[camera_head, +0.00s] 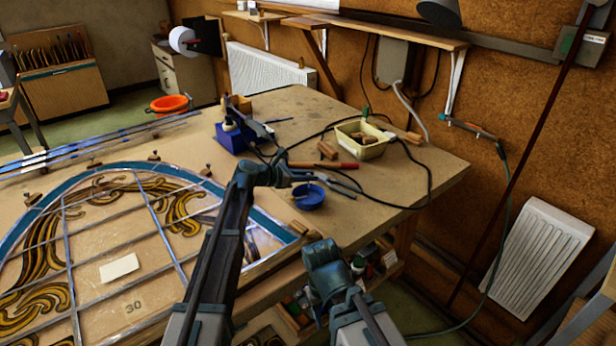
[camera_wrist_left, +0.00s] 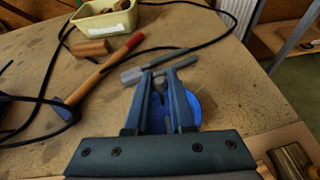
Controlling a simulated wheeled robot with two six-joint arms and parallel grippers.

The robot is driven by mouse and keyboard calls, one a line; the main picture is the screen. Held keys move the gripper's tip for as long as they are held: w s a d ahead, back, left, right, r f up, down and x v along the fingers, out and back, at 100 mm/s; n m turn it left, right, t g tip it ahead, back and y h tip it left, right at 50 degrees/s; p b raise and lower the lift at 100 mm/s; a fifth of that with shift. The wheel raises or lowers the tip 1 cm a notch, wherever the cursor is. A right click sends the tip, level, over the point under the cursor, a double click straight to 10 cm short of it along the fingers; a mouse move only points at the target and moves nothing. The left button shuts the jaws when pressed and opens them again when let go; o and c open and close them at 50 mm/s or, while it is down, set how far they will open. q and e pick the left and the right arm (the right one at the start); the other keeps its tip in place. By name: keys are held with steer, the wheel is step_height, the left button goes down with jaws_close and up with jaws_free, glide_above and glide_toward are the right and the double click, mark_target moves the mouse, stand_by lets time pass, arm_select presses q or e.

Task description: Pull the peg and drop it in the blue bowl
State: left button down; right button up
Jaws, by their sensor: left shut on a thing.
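My left gripper (camera_head: 314,179) reaches right over the bench, above the blue bowl (camera_head: 309,198). In the left wrist view my left gripper (camera_wrist_left: 161,78) is shut on a small greyish-brown peg (camera_wrist_left: 160,86), held between the fingertips. The blue bowl (camera_wrist_left: 188,108) shows behind and below the fingers, which hide part of it. The peg is over the bowl's left part and looks above it; the exact height is unclear. It is too small to make out in the head view. My right arm's dark end (camera_head: 325,268) is low in front of the bench; its fingers do not show clearly.
The leaded panel (camera_head: 120,268) lies left, with small wooden blocks around its edge. A red-and-wood hammer (camera_head: 325,165), grey tools (camera_head: 345,185), a cream tub (camera_head: 362,140) and a black cable lie behind the bowl. A blue soldering stand (camera_head: 231,138) is farther back.

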arm_select(q)
steer(key=shift+f+b, duration=2.55)
steer(key=shift+b, duration=0.05)
stand_by(1.2)
steer(key=c, duration=0.7)
jaws_free()
steer(key=p+v, duration=0.5)
steer(key=v, duration=0.8)
steer(key=shift+s+a+r, duration=0.2)
steer(key=shift+s+r, duration=0.05)
